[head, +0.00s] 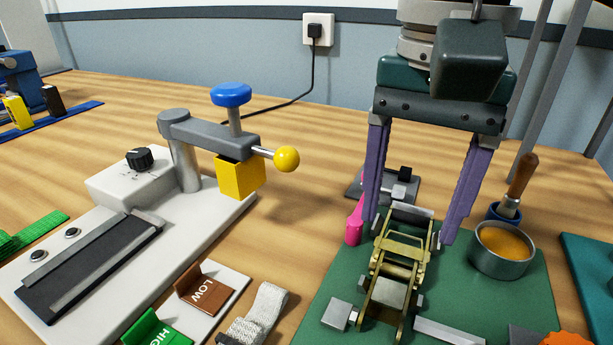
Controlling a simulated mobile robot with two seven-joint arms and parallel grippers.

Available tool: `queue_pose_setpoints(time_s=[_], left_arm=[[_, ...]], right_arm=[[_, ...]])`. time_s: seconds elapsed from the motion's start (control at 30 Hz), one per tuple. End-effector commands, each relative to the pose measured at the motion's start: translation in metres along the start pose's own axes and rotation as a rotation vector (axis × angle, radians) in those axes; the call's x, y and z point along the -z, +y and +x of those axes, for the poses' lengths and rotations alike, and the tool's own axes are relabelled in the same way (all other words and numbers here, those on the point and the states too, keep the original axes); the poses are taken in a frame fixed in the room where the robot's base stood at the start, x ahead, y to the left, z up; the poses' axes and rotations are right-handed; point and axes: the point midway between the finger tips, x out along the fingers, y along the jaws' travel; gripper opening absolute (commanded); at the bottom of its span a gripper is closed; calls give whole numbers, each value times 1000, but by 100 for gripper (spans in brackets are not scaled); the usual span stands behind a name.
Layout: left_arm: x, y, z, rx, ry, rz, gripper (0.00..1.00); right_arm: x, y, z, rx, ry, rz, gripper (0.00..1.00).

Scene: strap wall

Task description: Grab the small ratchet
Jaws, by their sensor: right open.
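The small ratchet (391,291) is a brass-coloured buckle with silver parts, lying on a dark green mat (452,303) at the lower right. My right gripper (411,230) comes down from above with its two purple fingers wide apart. In the picture the fingertips are on either side of the ratchet's far end. A gap shows between each finger and the ratchet, and nothing is held. How far the tips are above the mat is hard to tell. My left gripper is not in view.
A metal cup with orange contents (501,250) and a wooden-handled tool (520,182) stand close right of the right gripper. A pink item (354,228) is behind the left finger. A white machine with a yellow block (240,177) stands left. A grey webbing strap (262,312) lies in front.

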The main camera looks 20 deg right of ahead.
Motion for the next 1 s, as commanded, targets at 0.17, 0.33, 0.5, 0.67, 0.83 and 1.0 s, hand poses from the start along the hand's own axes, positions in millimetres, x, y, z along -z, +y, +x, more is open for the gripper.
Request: queue_pose_setpoints(time_s=[0.17, 0.33, 0.5, 0.67, 0.83, 1.0], left_arm=[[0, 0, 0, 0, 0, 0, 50], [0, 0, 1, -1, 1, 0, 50], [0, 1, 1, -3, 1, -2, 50], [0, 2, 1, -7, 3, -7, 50], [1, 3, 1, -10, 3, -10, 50], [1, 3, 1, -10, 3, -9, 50]], right_arm=[[2, 2, 30, -4, -4, 2, 72], [2, 2, 46, -2, -2, 0, 72], [2, 2, 47, 0, -1, 0, 72], [2, 1, 47, 0, -1, 0, 61], [2, 1, 46, 0, -1, 0, 42], [2, 1, 46, 0, -1, 0, 23]])
